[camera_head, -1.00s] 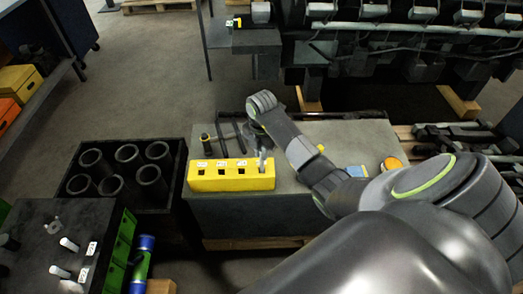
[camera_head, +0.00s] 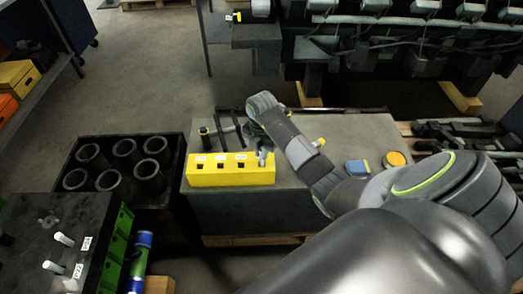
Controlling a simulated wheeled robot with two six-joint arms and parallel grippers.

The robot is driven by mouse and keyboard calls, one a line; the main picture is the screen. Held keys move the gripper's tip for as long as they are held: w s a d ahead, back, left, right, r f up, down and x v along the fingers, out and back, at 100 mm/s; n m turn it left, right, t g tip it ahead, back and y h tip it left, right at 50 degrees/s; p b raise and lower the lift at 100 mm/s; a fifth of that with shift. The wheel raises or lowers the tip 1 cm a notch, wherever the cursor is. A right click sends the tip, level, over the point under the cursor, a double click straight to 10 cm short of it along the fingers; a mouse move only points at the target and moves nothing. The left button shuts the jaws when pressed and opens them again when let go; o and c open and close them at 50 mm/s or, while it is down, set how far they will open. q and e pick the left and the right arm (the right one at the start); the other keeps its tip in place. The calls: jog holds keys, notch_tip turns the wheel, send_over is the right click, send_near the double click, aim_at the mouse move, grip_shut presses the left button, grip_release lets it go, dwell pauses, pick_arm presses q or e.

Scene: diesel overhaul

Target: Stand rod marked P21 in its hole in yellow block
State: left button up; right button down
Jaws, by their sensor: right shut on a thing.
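The yellow block (camera_head: 215,178) lies on the front left of the grey bench. It has a row of square holes, with small white labels behind them that are too small to read. My right gripper (camera_head: 262,157) points down at the block's right end. It is shut on a small grey piece, apparently a rod, mostly hidden by the fingers. I cannot tell whether that piece is inside the end hole or just above it. Two white-topped rods (camera_head: 63,239) stand in the black block at lower left, with white tags beside them. My left gripper is not in view.
A black crate (camera_head: 124,205) with several dark cylinders stands left of the bench. A dark cylinder (camera_head: 204,136) and dark bars lie behind the yellow block. A blue box (camera_head: 357,167) and an orange disc (camera_head: 396,158) sit at the bench's right. An engine fills the back.

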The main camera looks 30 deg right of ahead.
jog(key=shift+f, duration=0.4)
jog(key=c, duration=1.3)
grip_release()
jog(key=shift+c, duration=0.2)
notch_tip(320, 180, up, 9)
jog(key=shift+f, duration=0.1)
notch_tip(320, 180, up, 9)
jog(key=p, duration=0.9)
jog(key=shift+f, duration=0.15)
jog(key=shift+a+f, duration=0.1)
